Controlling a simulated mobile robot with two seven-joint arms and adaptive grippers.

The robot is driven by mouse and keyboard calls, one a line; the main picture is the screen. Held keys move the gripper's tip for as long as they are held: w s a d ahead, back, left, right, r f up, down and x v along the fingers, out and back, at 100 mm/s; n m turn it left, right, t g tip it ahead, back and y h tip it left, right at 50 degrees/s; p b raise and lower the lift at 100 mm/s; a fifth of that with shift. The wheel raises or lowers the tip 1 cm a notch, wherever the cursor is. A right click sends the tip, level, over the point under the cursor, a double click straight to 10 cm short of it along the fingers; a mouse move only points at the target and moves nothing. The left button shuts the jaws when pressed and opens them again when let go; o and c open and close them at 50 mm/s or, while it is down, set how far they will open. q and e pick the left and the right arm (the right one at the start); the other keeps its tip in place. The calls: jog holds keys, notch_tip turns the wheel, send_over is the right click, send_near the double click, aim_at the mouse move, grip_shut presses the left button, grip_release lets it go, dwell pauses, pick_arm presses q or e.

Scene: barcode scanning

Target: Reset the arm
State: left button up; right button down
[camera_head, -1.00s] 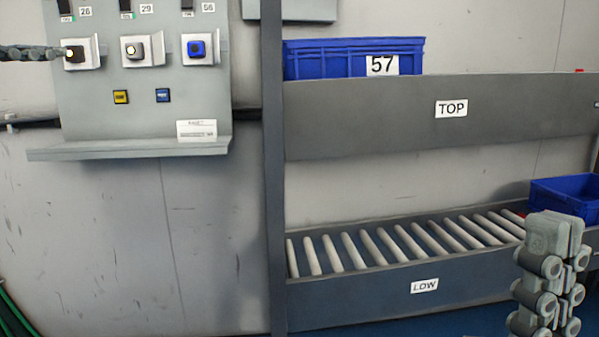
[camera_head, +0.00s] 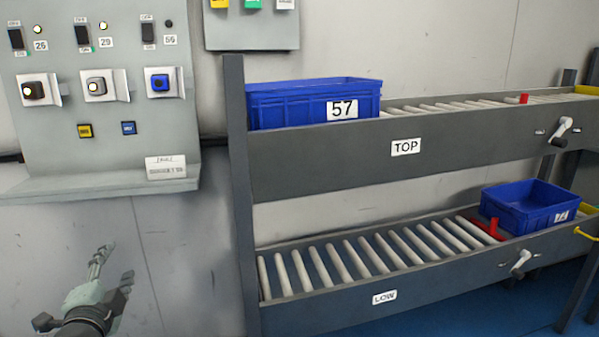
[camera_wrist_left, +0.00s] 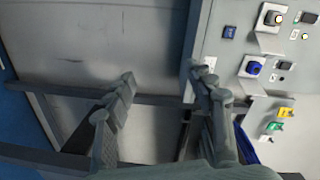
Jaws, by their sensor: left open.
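My left gripper (camera_head: 112,270) is below the wall control panel at the lower left of the head view, in front of the grey wall. It is empty. In the left wrist view its two fingers (camera_wrist_left: 163,85) are spread apart with nothing between them. The control panel (camera_head: 105,130) has a black knob (camera_head: 35,90), a white knob (camera_head: 97,86) and a blue knob (camera_head: 160,82) in a row. The panel also shows in the left wrist view (camera_wrist_left: 235,75), right of the fingers. My right gripper is out of view.
A blue crate labelled 57 (camera_head: 285,108) sits on the top roller shelf (camera_head: 330,165). Another blue crate (camera_head: 530,206) sits at the right of the low roller shelf (camera_head: 330,309), beside a red stop (camera_head: 487,228). The low rollers left of it are bare.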

pick_arm(q)
jog(key=s+f+n+g+p, duration=0.1)
jog(key=s+f+n+g, duration=0.5)
jog(key=f, duration=0.6)
jog(key=s+d+f+n+g+h+p, duration=0.1)
jog(key=s+d+f+g, duration=0.3)
jog(key=s+f, duration=0.5)
jog(key=s+d+f+n+g+h+p, duration=0.2)
jog(key=s+d+f, duration=0.3)
jog(key=s, duration=0.8)
notch_tip(320, 180, down, 4)
jog(key=shift+s+d+r+n+g, duration=0.1)
jog(key=shift+s+d+n+g, duration=0.3)
jog(key=shift+g, duration=0.5)
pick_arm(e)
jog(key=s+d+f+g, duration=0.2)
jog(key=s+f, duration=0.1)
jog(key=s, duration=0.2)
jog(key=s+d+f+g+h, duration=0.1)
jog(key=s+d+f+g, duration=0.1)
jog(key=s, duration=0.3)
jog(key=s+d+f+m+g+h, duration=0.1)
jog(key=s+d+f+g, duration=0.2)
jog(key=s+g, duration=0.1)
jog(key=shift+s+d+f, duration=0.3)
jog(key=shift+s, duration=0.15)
pick_arm(q)
jog(key=shift+w+a, duration=0.1)
jog(key=shift+w, duration=0.15)
jog(key=shift+c, duration=0.3)
